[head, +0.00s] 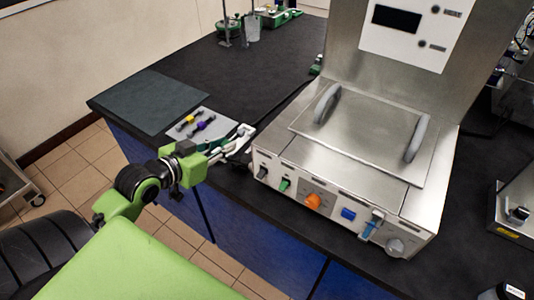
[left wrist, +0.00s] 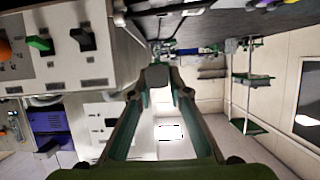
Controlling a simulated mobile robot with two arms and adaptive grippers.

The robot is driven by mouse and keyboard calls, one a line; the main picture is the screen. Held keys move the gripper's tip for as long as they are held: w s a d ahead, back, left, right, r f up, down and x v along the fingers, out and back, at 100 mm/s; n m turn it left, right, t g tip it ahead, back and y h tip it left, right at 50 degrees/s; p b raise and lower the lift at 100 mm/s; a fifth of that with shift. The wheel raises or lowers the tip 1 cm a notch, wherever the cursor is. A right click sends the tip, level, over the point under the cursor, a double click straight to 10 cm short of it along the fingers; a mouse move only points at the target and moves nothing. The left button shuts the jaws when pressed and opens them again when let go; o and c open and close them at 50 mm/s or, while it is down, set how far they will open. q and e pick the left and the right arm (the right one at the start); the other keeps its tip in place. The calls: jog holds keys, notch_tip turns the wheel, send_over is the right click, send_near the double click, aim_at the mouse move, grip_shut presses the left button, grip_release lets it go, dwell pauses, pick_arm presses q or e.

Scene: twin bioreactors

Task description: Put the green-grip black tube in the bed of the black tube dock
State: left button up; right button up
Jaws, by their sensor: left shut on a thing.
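My left gripper (head: 240,139) is shut beside the near right edge of a pale plate, which looks like the black tube dock (head: 217,122). Something green shows at its fingertips, probably the grip of the green-grip black tube (head: 283,104), a thin dark line running back along the steel machine's left side. In the left wrist view, the fingers of my left gripper (left wrist: 158,78) close around a dark block; its green part cannot be made out there. A yellow grip (head: 190,119) and a purple grip (head: 201,126) lie on the plate. The fingers hide the plate's right end. My right gripper is not in view.
A steel machine (head: 345,150) with front switches stands close to the right of my left gripper. A dark mat (head: 150,100) lies left of the plate. The black bench top (head: 240,75) is clear behind the plate. The bench's front edge runs below my gripper.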

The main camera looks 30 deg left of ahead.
pick_arm(q)
jog(key=w+f, duration=0.3)
jog(key=w, duration=0.1)
jog(key=w+f+p, duration=0.1)
jog(key=w+f, duration=0.2)
jog(key=w, duration=0.1)
jog(key=w+f+p, duration=0.1)
jog(key=w+f, duration=0.2)
jog(key=w, duration=0.2)
jog(key=shift+a, duration=0.15)
jog(key=shift+w+f, duration=0.1)
jog(key=shift+f, duration=0.15)
notch_tip(320, 180, down, 3)
jog(key=shift+w+f+p, duration=0.15)
jog(key=shift+p, duration=0.25)
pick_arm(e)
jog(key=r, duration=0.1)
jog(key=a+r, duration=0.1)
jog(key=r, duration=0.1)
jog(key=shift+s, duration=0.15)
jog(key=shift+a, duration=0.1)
pick_arm(q)
jog(key=shift+f+b, duration=0.55)
jog(key=shift+f, duration=0.1)
jog(key=o, duration=1)
jog(key=shift+c, duration=0.2)
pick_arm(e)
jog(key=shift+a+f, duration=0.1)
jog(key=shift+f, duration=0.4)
